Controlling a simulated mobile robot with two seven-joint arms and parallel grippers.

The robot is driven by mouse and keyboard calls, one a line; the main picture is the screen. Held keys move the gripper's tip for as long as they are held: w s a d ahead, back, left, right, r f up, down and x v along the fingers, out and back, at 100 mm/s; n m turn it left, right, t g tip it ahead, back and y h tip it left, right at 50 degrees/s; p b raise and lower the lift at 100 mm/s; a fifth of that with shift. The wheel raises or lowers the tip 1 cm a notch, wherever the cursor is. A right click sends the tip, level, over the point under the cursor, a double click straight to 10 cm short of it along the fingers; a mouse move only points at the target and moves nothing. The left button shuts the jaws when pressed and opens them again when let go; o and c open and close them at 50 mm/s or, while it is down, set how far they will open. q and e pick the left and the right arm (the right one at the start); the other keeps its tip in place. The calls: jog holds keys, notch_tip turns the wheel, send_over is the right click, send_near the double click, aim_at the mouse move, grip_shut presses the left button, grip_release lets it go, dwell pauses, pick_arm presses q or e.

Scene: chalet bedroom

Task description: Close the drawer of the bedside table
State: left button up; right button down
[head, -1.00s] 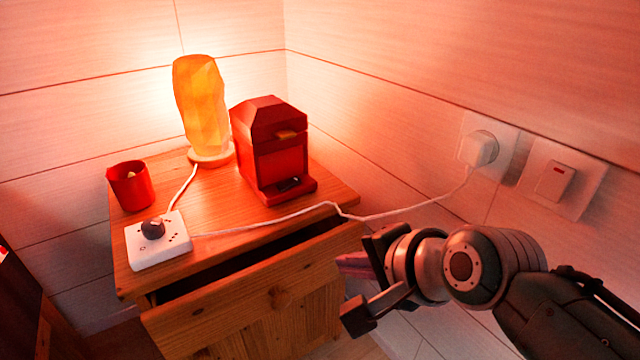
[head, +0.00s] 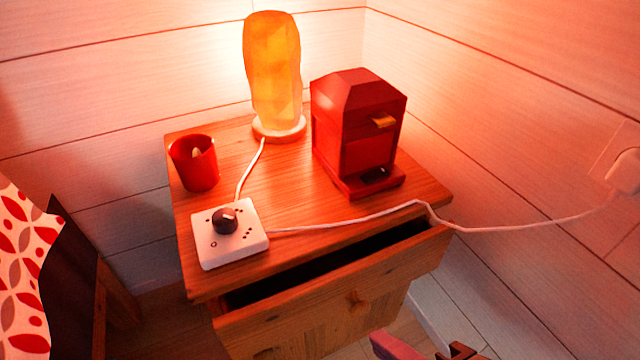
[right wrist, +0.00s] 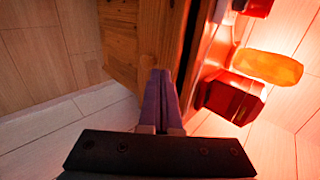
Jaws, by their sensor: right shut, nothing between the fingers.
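The wooden bedside table (head: 290,190) stands in the corner. Its drawer (head: 330,300) is partly open, with a dark gap between the drawer front and the table top. A round wooden knob (head: 353,298) sits on the drawer front. My right gripper (head: 398,345) shows only partly at the bottom edge, in front of and below the drawer's right part. In the right wrist view its fingers (right wrist: 160,78) are together and empty, pointing at the wooden front. I cannot tell whether they touch it. My left gripper is not in view.
On the table top stand a lit orange lamp (head: 272,75), a red machine (head: 358,135), a red cup (head: 195,163) and a white dial box (head: 230,235). A white cable (head: 350,218) runs to a wall plug (head: 624,170). Patterned bedding (head: 22,260) is at left.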

aim_at(330, 288)
jog(key=b+x, duration=0.2)
jog(key=x, duration=0.1)
jog(key=w+r+b+x, duration=0.1)
jog(key=x, duration=0.3)
jog(key=b+x, duration=0.2)
jog(key=x, duration=0.1)
jog(key=shift+w+a+r+b, duration=0.1)
jog(key=shift+w+a+b, duration=0.15)
jog(key=shift+b, duration=0.1)
jog(key=shift+w+a+r, duration=0.1)
jog(key=shift+w+a, duration=0.05)
jog(key=shift+w, duration=0.2)
